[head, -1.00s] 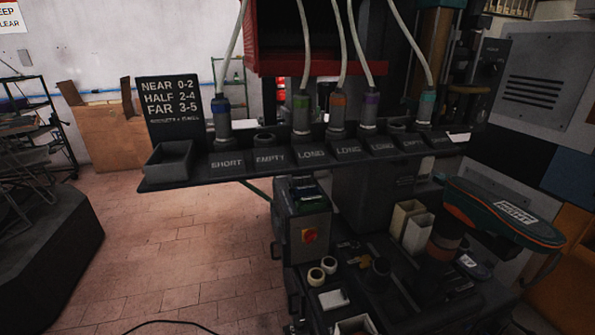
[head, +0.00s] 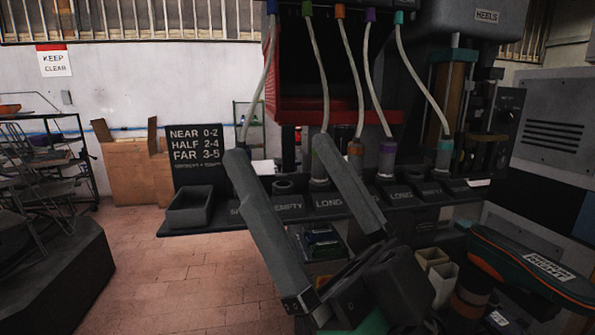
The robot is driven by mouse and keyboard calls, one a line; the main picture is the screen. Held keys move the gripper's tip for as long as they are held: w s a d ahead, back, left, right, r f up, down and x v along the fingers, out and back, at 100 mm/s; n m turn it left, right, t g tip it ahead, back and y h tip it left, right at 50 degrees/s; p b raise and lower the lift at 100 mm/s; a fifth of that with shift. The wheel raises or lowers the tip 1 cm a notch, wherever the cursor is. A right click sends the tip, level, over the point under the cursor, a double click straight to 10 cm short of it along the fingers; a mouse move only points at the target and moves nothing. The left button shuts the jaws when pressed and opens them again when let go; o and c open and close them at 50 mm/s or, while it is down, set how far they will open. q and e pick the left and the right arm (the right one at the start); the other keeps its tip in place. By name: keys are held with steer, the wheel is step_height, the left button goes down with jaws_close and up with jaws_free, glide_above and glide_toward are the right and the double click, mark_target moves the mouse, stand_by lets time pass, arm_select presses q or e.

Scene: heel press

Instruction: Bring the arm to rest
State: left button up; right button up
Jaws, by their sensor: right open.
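My right gripper (head: 280,150) reaches up from the bottom of the head view. Its two long dark grey fingers are spread apart with nothing between them. They stand in front of the dark labelled rack (head: 205,231) and hide parts of its labels and holders. I cannot tell how far the fingers are from the rack. My left gripper does not show.
Pale hoses hang down to several coloured nozzles (head: 386,155) on the rack. A black sign (head: 198,150) stands at its left end. A dark shoe form (head: 520,262) and pale bins (head: 443,285) lie lower right.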

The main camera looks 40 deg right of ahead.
step_height(320, 180, up, 43)
steer(key=p, duration=4.3)
steer(key=shift+y, duration=0.3)
